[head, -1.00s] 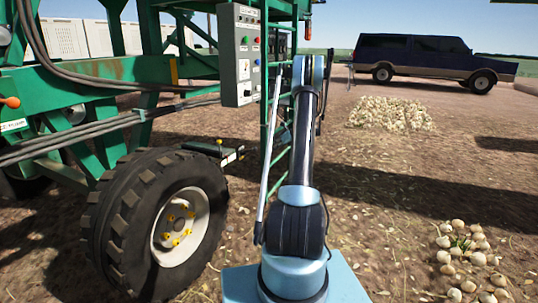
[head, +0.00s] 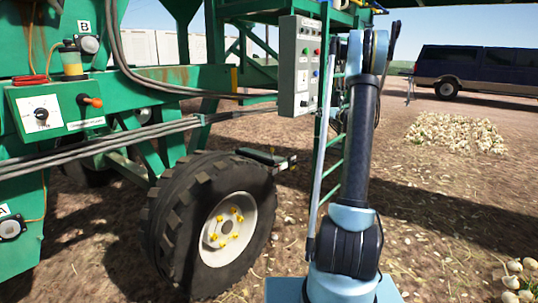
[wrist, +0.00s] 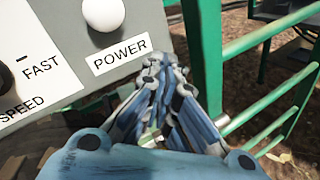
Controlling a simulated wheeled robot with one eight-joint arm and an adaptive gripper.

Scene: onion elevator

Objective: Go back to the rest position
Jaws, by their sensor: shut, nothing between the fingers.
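My gripper (wrist: 155,68) shows in the wrist view with its blue fingers drawn together and nothing between them. The fingertips are just right of the POWER label and below a round white knob (wrist: 103,13) on a grey control panel (wrist: 55,85). I cannot tell whether they touch the panel. In the head view the grey control box (head: 290,65), with green, red and blue buttons on its side, hangs left of my raised arm. My gripper cannot be made out there.
A green machine frame (head: 190,78) and its big black tyre (head: 180,222) fill the left. A green ladder (head: 330,165) stands close behind my arm. An onion pile (head: 455,133) and a dark van (head: 485,68) are at the right. Dirt ground on the right is mostly open.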

